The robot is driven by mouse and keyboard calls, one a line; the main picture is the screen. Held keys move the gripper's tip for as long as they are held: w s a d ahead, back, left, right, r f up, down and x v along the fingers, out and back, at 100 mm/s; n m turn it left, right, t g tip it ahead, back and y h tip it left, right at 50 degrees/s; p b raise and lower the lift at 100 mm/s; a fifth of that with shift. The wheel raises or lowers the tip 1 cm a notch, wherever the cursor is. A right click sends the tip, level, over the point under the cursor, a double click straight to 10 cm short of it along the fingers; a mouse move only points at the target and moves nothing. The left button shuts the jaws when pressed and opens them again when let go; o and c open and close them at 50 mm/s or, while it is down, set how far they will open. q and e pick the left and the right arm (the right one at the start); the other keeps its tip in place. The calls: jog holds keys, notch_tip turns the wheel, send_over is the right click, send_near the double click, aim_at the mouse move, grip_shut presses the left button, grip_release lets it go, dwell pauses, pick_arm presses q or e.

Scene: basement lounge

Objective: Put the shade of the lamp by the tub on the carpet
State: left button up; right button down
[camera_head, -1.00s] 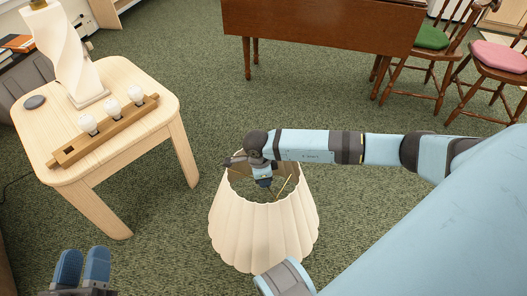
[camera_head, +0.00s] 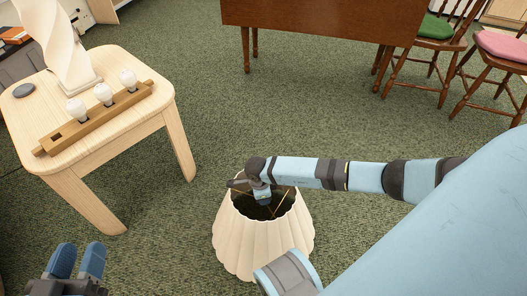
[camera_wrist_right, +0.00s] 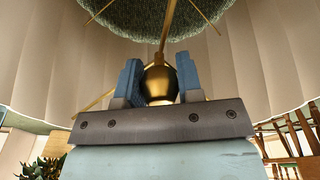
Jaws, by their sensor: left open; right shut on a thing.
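The cream pleated lamp shade (camera_head: 262,248) is upright over the carpet (camera_head: 370,240), in front of the small table. Whether its lower rim touches the carpet is hard to tell. My right gripper (camera_head: 262,198) reaches into its open top. In the right wrist view, this gripper (camera_wrist_right: 160,82) is shut on the brass ball fitting (camera_wrist_right: 159,90) at the middle of the shade's wire frame; the pleated wall (camera_wrist_right: 60,75) surrounds it. A white twisted lamp base (camera_head: 68,45) stands on the table. My left gripper (camera_head: 76,262) is open and empty at the lower left. I cannot make out a tub.
The light wooden table (camera_head: 150,105) bears a wooden holder (camera_head: 125,101) with three white bulbs and a dark round disc (camera_head: 23,90). A brown drop-leaf table (camera_head: 320,28) and chairs with green and pink cushions stand behind. Carpet between them is clear.

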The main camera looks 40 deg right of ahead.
jog(key=shift+f, duration=0.8)
pick_arm(q)
jog(key=shift+w+a+r+m, duration=0.15)
jog(key=shift+w+m, duration=0.1)
jog(key=shift+m, duration=0.05)
pick_arm(e)
jog(key=shift+r, duration=0.1)
jog(key=c, duration=0.8)
grip_release()
